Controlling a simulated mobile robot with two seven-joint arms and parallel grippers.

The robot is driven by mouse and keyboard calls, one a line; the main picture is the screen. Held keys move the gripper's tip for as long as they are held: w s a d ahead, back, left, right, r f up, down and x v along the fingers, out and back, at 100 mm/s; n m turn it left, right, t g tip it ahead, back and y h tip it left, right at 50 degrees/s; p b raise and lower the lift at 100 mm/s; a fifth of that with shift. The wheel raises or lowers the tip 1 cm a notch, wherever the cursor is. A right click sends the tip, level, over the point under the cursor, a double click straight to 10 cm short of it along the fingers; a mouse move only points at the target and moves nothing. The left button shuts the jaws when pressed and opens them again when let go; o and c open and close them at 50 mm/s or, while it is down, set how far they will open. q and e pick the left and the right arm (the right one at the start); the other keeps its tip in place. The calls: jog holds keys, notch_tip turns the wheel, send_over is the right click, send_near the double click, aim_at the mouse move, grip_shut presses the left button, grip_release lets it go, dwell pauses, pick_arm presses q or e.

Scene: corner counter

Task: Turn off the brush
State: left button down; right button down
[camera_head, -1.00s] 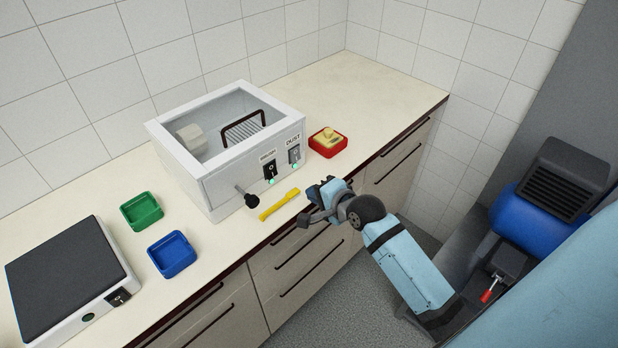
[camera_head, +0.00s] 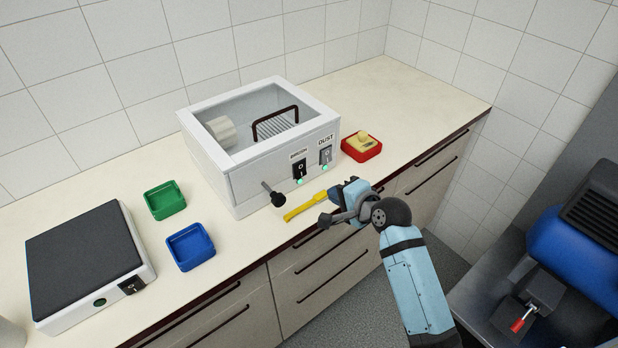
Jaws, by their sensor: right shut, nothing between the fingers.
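The white machine (camera_head: 245,185) with a clear top stands on the counter, a pale roller (camera_head: 222,131) inside it. On its front are a black switch labelled as the brush one (camera_head: 299,169) and a grey switch labelled DUST (camera_head: 326,155). A green light shows under each switch. A black knob on a rod (camera_head: 277,199) sticks out at the lower left of the front. My right gripper (camera_head: 334,206) is shut and empty in front of the machine, below and to the right of the brush switch, apart from it. My left gripper is not in view.
A yellow brush-like tool (camera_head: 304,207) lies on the counter close to my right gripper. A red tray (camera_head: 361,147) holds a yellow piece. Green (camera_head: 165,200) and blue trays (camera_head: 190,246) and a dark-topped device (camera_head: 82,262) stand left. The right rear counter is clear.

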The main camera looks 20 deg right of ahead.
aim_at(302, 175)
jog(key=x, duration=1)
jog(key=shift+w+r+p, duration=0.15)
jog(key=shift+r+p, duration=0.15)
jog(key=shift+r, duration=0.1)
jog(key=shift+w+a+f, duration=0.15)
jog(key=shift+w+a, duration=0.1)
jog(key=shift+w, duration=0.4)
jog(key=shift+w+f+t+b, duration=0.15)
jog(key=shift+f+t+b, duration=0.15)
jog(key=shift+b, duration=0.3)
jog(key=shift+r, duration=0.25)
jog(key=shift+r+p, duration=0.1)
jog(key=shift+p, duration=0.25)
